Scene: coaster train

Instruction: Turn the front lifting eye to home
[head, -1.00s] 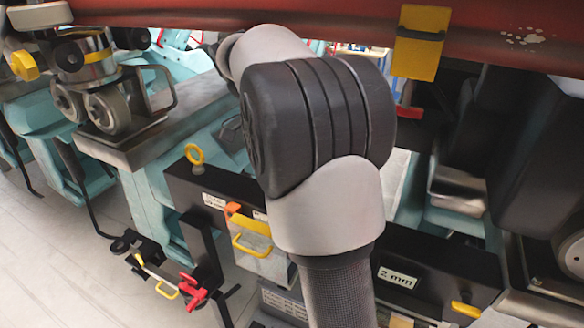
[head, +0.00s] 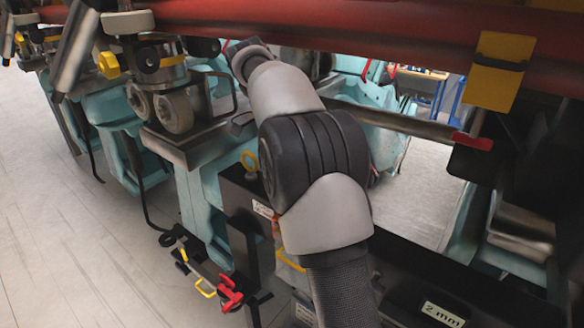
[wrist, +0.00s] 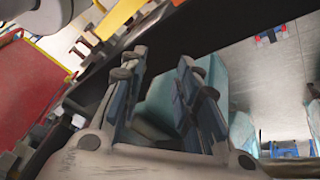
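A yellow lifting eye (head: 250,161), a small upright ring, stands on the dark block left of my arm in the head view. I cannot tell if it is the front one. I cannot make out its exact angle. My gripper (wrist: 161,65) shows in the wrist view with its two blue-grey fingers apart and nothing between them. A pale teal surface lies beyond the fingers. I make out no lifting eye in the wrist view. In the head view my arm reaches up toward the red beam, and the gripper cannot be made out there.
A red beam (head: 400,35) runs across the top, with a yellow plate (head: 500,72) on it. Wheels (head: 172,112) hang at the left. A red clamp (head: 229,294) sits low on the left. The grey floor (head: 60,220) is open at the left.

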